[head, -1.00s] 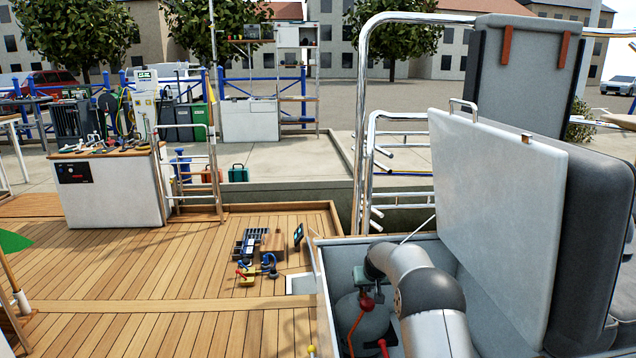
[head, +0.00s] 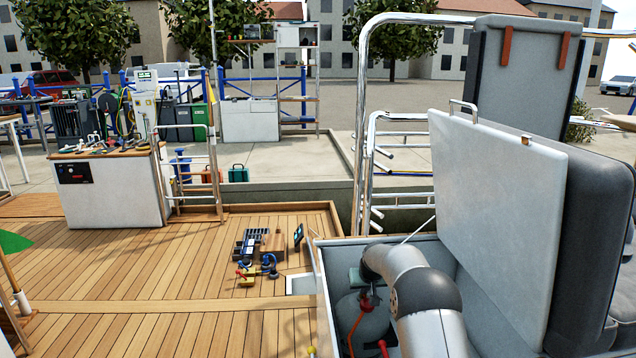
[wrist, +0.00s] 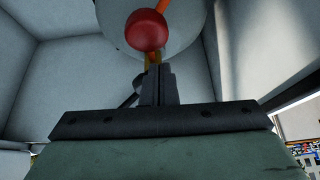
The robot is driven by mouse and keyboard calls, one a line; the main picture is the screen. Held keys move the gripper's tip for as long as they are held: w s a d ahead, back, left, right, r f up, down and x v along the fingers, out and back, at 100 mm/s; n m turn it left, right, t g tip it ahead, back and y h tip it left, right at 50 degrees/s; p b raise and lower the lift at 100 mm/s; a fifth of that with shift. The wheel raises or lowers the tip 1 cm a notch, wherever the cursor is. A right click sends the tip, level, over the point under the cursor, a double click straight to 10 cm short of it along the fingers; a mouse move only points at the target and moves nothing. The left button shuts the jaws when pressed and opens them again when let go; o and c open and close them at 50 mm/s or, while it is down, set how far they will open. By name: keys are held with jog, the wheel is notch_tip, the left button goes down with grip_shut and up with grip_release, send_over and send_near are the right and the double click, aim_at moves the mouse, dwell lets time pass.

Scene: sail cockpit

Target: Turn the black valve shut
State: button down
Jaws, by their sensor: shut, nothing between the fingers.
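My gripper (wrist: 159,76) is in the wrist view, with its two dark fingers together and nothing between them. A small dark piece (wrist: 131,98) shows just left of the fingers and may be part of the black valve; I cannot tell its shape or how far it is turned. A brass-coloured fitting (wrist: 153,59) lies just beyond the fingertips, partly hidden by them. A red knob (wrist: 146,31) is beyond, in front of a rounded grey tank (wrist: 185,38). In the head view, the arm reaches into the open locker and the fingers are hidden.
The locker's pale walls (wrist: 52,85) stand close around my gripper. In the head view, the raised white lid (head: 495,190) is right of the arm. An orange hose (head: 355,331) runs down the tank from the red knob. Loose items (head: 258,268) lie on the deck at left.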

jog(key=shift+s, duration=0.25)
notch_tip(320, 180, up, 6)
jog(key=p, duration=0.3)
jog(key=shift+r+p, duration=0.1)
jog(key=shift+p, duration=0.25)
jog(key=shift+d+f, duration=0.3)
jog(key=shift+f, duration=0.75)
jog(key=shift+d+f, duration=0.3)
jog(key=shift+f, duration=0.7)
jog(key=shift+d+f, duration=0.3)
jog(key=shift+f, duration=0.75)
jog(key=shift+w+a, duration=0.1)
jog(key=shift+w, duration=0.3)
jog(key=shift+a+b, duration=0.45)
jog(key=shift+b, duration=0.15)
